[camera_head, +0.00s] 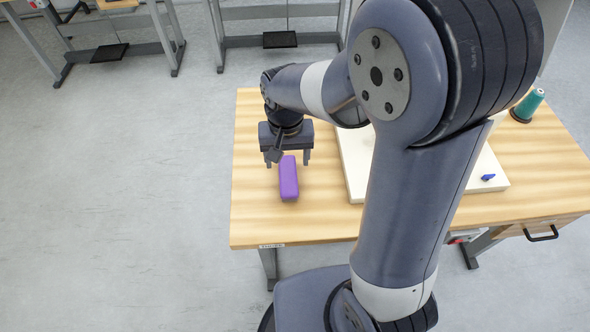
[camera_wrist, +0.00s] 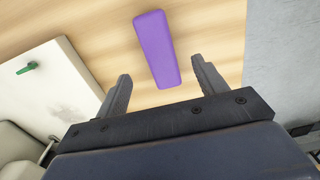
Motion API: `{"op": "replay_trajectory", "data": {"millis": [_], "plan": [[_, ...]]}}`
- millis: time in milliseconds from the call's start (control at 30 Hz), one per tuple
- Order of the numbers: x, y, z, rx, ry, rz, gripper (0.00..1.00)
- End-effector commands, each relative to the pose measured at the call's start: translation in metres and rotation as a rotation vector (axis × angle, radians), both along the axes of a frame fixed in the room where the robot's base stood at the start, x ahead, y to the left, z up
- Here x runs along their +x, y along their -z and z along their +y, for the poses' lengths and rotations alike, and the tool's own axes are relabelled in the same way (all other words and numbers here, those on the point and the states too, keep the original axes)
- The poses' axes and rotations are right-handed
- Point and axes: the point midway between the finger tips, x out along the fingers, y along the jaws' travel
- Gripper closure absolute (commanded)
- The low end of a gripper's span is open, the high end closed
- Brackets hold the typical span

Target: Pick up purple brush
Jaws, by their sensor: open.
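The purple brush (camera_head: 289,178) is a long, block-like piece lying on the wooden table, near its left edge in the head view. It also shows in the wrist view (camera_wrist: 156,48), slightly tilted across the picture, with its near end between the lines of the two fingers. My gripper (camera_head: 287,162) is open and empty, fingers pointing down. It is at the far end of the brush in the head view and looks a little above it. In the wrist view the gripper (camera_wrist: 160,85) has one finger on each side of the brush's near end, apart from it.
A pale board (camera_head: 354,168) lies on the table (camera_head: 262,220) to the right of the brush, partly hidden by my arm. A small blue item (camera_head: 488,177) is on it. A green spool (camera_head: 528,105) stands at the back right. The table around the brush is clear.

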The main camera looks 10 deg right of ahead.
Motion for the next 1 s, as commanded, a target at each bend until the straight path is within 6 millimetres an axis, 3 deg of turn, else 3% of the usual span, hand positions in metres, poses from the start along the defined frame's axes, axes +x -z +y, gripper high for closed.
{"op": "replay_trajectory", "data": {"millis": [100,367,633,1000], "plan": [[0.000,0.019,0.000,-0.001,0.000,0.002,0.33],[0.001,0.039,-0.001,0.000,0.001,0.002,0.33],[0.004,0.075,-0.002,0.000,0.000,0.002,0.33],[0.005,0.081,-0.001,0.002,0.000,-0.001,0.36]]}}
